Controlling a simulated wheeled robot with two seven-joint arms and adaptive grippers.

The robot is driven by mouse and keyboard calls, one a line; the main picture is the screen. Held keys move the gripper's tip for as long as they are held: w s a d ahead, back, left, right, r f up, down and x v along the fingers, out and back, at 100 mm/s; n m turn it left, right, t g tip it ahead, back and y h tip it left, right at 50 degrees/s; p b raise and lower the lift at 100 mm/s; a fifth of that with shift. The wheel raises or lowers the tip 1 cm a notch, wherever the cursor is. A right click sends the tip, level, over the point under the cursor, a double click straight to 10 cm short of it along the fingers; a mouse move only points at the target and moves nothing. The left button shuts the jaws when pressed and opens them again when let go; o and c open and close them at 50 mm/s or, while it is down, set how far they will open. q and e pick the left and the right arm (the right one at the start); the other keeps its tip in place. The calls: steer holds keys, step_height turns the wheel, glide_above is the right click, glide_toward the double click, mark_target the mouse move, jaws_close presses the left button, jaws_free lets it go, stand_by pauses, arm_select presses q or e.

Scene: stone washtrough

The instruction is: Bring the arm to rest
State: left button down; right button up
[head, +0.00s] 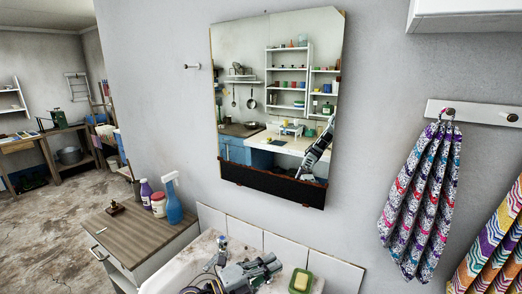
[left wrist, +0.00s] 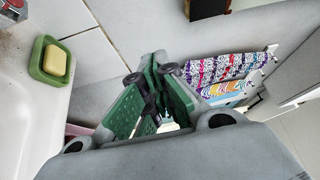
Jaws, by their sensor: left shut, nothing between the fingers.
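My left gripper (head: 272,264) is low in the head view, over the washtrough and just left of a green soap dish (head: 303,272). In the left wrist view its green-padded fingers (left wrist: 156,72) are together, with nothing held between them. The green dish with a yellow soap bar (left wrist: 55,61) is at the left of that view, on the trough's rim, apart from the fingers. A reflection of an arm (head: 320,147) shows in the mirror. My right gripper is not in view.
The white trough (head: 190,265) is at the bottom edge. A wooden-topped cabinet (head: 130,235) to its left bears a blue spray bottle (head: 173,206), a purple bottle and a red-and-white jar. A mirror (head: 275,110) and patterned towels (head: 423,200) hang on the wall.

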arm_select(q)
steer(key=w+a+r+n+t+y, duration=0.2)
steer(key=a+n+t+y, duration=0.4)
steer(key=n, duration=0.3)
steer(key=w+a+r+n+t+y, duration=0.1)
steer(key=w+a+n+t+y, duration=0.15)
steer(key=a+n+y, duration=0.45)
steer(key=s+a+f+n+g+y, duration=0.5)
steer(key=s+a+f+n+g, duration=0.2)
steer(key=s+a+f+n, duration=0.45)
steer(key=s+f+g+h, duration=0.2)
steer(key=s+f+g, duration=0.7)
steer(key=s, duration=0.5)
step_height(320, 180, down, 33)
steer(key=s+a, duration=0.1)
steer(key=s, duration=0.1)
steer(key=s+a+f, duration=0.2)
steer(key=s+f, duration=0.8)
steer(key=s, duration=0.1)
steer(key=s+a+f, duration=0.2)
steer(key=s+f, duration=0.8)
steer(key=s, duration=0.1)
steer(key=shift+s+g, duration=0.4)
steer(key=shift+g, duration=0.05)
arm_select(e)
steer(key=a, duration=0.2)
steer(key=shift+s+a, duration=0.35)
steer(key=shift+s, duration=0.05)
